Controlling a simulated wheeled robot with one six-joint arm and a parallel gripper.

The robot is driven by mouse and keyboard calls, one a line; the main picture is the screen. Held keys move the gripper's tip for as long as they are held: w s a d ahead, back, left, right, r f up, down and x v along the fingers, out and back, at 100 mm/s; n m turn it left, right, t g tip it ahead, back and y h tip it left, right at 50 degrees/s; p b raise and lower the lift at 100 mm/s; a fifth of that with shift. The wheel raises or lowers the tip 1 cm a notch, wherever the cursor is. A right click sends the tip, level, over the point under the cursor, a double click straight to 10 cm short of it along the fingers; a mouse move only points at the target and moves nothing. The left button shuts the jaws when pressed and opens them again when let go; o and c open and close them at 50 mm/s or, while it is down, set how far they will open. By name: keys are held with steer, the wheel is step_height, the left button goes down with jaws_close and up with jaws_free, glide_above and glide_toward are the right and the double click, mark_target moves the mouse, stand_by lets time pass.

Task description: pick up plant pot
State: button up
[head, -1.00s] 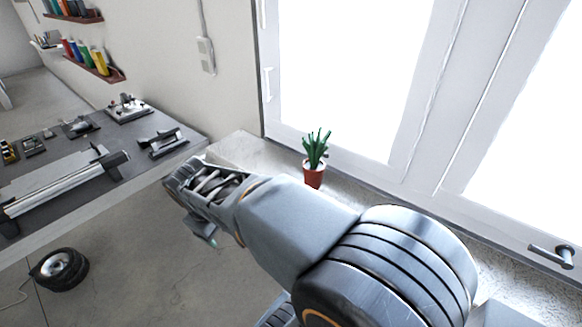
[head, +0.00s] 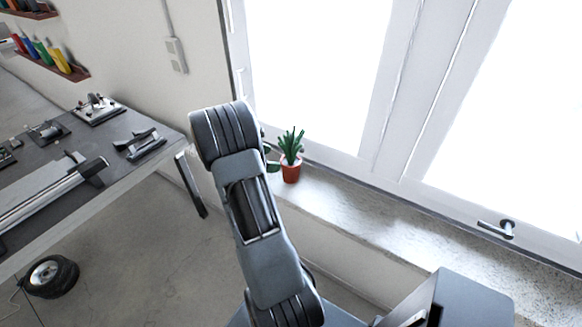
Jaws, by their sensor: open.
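A small terracotta-red plant pot (head: 291,172) with a spiky green plant (head: 291,144) stands upright on the window sill, just right of my arm's upper end. More green leaves (head: 271,154) show at its left, partly hidden by my arm; I cannot tell whether they belong to another plant. My arm rises through the middle of the head view, its upper end beside the pot in the picture. My gripper is not visible in this view.
The pale stone sill (head: 350,212) is clear to the right of the pot. The window (head: 400,160) with its handle (head: 497,230) stands behind.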

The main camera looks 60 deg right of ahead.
mark_target(289, 161)
steer(key=shift+p+x, duration=1.5)
steer(key=shift+x, duration=3.1)
steer(key=shift+w+f, duration=0.1)
steer(key=c, duration=0.9)
